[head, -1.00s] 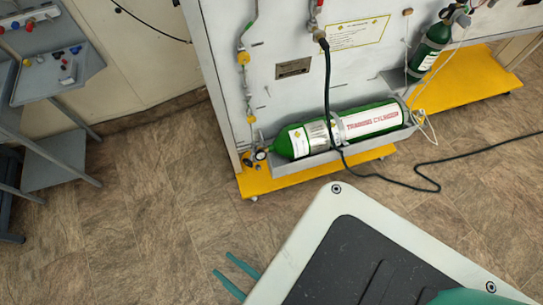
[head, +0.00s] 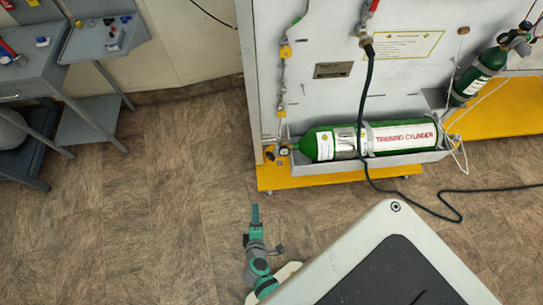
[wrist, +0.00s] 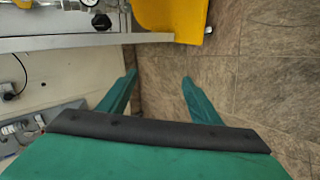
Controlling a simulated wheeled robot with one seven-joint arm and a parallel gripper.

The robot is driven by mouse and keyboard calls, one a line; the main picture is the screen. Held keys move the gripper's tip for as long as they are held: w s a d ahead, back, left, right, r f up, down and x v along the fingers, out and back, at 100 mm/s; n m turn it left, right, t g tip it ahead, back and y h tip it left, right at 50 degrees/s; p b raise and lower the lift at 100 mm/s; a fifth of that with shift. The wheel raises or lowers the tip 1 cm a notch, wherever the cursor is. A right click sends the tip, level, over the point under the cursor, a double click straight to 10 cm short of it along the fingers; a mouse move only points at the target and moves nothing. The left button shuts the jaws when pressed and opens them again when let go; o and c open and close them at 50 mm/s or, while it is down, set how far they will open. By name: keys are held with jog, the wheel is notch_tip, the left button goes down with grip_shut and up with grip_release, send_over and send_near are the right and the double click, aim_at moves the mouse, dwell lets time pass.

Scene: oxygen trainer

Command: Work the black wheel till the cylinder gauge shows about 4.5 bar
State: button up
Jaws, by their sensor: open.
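The green training cylinder (head: 400,138) lies on its side in a grey tray on the panel, its neck to the left. A small round gauge (head: 285,151) sits at the neck; its reading is too small to make out. A dark knob beside it looks like the black wheel (head: 270,155). In the wrist view the black wheel (wrist: 101,22) shows at the top left, below the partly cut-off gauge (wrist: 88,3). My gripper (head: 255,208) is open and empty over the floor, apart from the wheel and in front of the panel; its two fingers (wrist: 160,79) also show in the wrist view.
A yellow base (head: 325,177) juts out under the tray. A black hose (head: 367,100) hangs over the cylinder and trails right across the floor. A grey bench (head: 100,40) stands at the left. The floor (head: 170,200) between is clear.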

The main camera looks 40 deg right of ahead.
jog(key=w+d+n+g+h, duration=0.15)
jog(key=w+d+h, duration=0.25)
jog(key=w+d, duration=0.4)
jog(key=n+h, duration=0.2)
jog(key=h, duration=0.2)
send_near(270, 158)
jog(key=shift+g, duration=0.25)
jog(key=x, duration=1.1)
jog(key=shift+w+a, duration=0.1)
jog(key=shift+a, duration=0.05)
